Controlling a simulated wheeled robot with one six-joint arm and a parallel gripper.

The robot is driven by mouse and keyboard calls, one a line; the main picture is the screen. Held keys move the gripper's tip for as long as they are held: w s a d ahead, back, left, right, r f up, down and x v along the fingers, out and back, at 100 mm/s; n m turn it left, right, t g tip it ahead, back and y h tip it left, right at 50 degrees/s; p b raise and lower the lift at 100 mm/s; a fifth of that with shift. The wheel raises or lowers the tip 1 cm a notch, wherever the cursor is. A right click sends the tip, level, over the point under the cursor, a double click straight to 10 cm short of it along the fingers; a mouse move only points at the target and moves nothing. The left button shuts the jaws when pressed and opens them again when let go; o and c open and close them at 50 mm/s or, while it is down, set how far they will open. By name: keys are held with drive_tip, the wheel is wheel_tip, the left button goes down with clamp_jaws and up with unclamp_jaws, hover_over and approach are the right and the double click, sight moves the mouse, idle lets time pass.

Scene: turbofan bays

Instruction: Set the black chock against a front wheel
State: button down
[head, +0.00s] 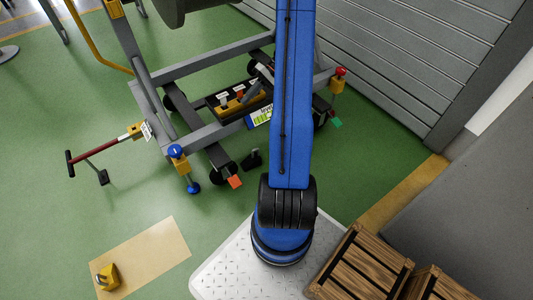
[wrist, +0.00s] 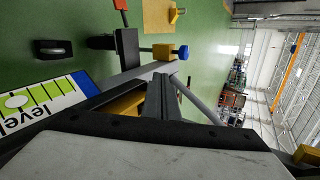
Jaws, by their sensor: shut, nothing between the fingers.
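The black chock (head: 252,160) lies on the green floor beside the stand, just right of the wheel with the orange tag (head: 235,182). A gap of floor parts it from that wheel (head: 216,172). In the wrist view the chock (wrist: 53,49) lies at the upper left, apart from the wheel (wrist: 101,42). Another wheel (head: 321,118), with a green tag, is partly behind my arm. My gripper (wrist: 160,80) is shut and empty in the wrist view, with the stand's frame beyond it. It is out of sight in the head view.
The grey stand (head: 208,135) carries a tray with a "level" label (head: 258,117). A yellow chock (head: 107,277) sits on a tan floor patch (head: 150,255). A red-handled tow bar (head: 100,150) sticks out left. Wooden crates (head: 360,265) stand at lower right. Floor left of the stand is mostly clear.

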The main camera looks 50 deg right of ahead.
sight(256, 160)
drive_tip(key=s+d+f+m+t, duration=0.2)
drive_tip(key=s+d+f+t, duration=0.2)
drive_tip(key=f, duration=0.8)
drive_tip(key=s+d+f+m+t, duration=0.2)
drive_tip(key=s+d+f+t, duration=0.2)
drive_tip(key=f, duration=0.9)
drive_tip(key=s+d+f+m+t+h, duration=0.1)
drive_tip(key=s+d+f+t, duration=0.3)
drive_tip(key=f, duration=0.9)
drive_tip(key=shift+s+d+f+m+t, duration=0.1)
drive_tip(key=shift+s+d+m, duration=0.25)
drive_tip(key=shift+s, duration=0.3)
drive_tip(key=shift+s+d+f+m+t, duration=0.1)
drive_tip(key=shift+s+d+m, duration=0.15)
drive_tip(key=shift+s+d, duration=0.25)
drive_tip(key=shift+s+d+m+t, duration=0.1)
drive_tip(key=shift+s+d+m, duration=0.2)
drive_tip(key=shift+s, duration=0.45)
drive_tip(key=x, duration=0.9)
drive_tip(key=shift+w+a+f, duration=0.1)
drive_tip(key=shift+w+a, duration=0.05)
drive_tip(key=a, duration=0.1)
drive_tip(key=w+a, duration=0.1)
drive_tip(key=a, duration=0.1)
drive_tip(key=shift+w+a, duration=0.15)
drive_tip(key=shift+a, duration=0.45)
drive_tip(key=a, duration=0.3)
drive_tip(key=w+a, duration=0.1)
drive_tip(key=a, duration=0.3)
drive_tip(key=shift+w, duration=0.2)
